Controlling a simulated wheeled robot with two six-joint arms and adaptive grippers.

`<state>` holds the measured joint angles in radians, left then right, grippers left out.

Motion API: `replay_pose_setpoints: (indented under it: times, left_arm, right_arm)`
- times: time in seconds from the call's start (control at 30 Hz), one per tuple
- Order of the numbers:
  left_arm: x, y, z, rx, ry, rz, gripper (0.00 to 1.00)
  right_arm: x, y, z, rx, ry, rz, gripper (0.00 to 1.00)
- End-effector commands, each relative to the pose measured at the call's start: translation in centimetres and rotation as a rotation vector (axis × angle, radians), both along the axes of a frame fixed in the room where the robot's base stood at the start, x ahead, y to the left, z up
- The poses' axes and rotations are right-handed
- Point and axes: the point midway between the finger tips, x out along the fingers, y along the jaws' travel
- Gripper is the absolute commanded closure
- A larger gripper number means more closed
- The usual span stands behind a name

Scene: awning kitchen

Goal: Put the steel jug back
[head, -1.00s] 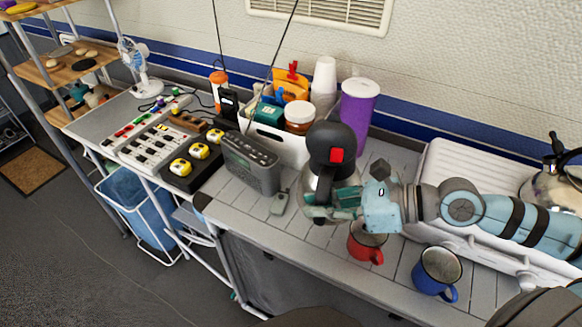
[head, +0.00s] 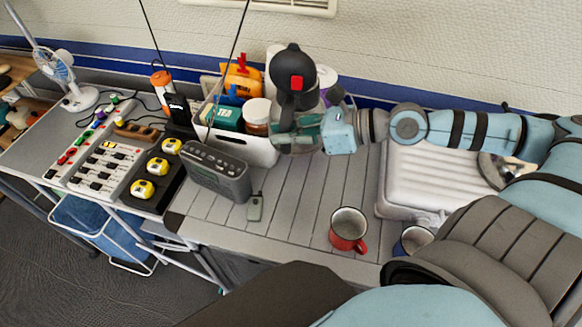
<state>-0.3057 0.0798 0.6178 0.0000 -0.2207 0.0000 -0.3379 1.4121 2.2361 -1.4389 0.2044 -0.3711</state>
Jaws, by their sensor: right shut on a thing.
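The steel jug (head: 292,64), with a black top and a red button, is upright near the back of the counter in the head view. It is at the right end of the white bin and in front of the cups. My right gripper (head: 297,132) is shut around its body from the right. The gripper hides most of the steel body and its base, so I cannot tell whether it touches the counter. My left gripper is not in view.
A white bin (head: 262,150) of bottles and a grey radio (head: 217,172) stand to the left. A red mug (head: 348,230) and a blue mug (head: 413,240) are at the front. A white ribbed drainer (head: 425,180) is right.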

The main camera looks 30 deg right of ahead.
Motion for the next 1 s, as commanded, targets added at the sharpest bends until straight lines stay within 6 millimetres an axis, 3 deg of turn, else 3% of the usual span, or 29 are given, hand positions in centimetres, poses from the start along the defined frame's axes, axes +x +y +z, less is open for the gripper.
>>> replay_pose_setpoints:
  times: [0.03,0.2,0.3,0.47,0.7,0.9,0.93,1.0]
  left_arm:
    - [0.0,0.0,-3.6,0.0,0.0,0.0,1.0]
    - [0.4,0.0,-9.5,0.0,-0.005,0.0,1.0]
    - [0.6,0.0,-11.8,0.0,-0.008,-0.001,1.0]
    - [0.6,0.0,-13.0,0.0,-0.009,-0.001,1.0]
    - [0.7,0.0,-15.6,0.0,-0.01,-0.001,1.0]
    - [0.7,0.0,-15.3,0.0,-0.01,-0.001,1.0]
    - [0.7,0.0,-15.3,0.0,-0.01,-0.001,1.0]
    - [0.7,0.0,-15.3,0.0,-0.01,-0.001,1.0]
  right_arm:
    - [0.0,0.0,-3.6,0.0,-0.001,0.0,1.0]
    - [0.0,0.0,-9.7,0.0,-0.001,-0.001,1.0]
    - [-0.1,-0.1,-12.3,0.001,0.0,-0.003,1.0]
    - [-0.1,-0.1,-14.0,0.0,-0.001,-0.002,1.0]
    - [0.0,-0.1,-17.9,0.001,0.0,-0.002,1.0]
    - [-0.1,-0.1,-17.8,-0.002,0.001,-0.002,1.0]
    - [-0.1,-0.1,-17.9,-0.001,0.005,-0.002,0.89]
    - [-0.1,-0.1,-17.9,-0.001,0.005,-0.002,0.78]
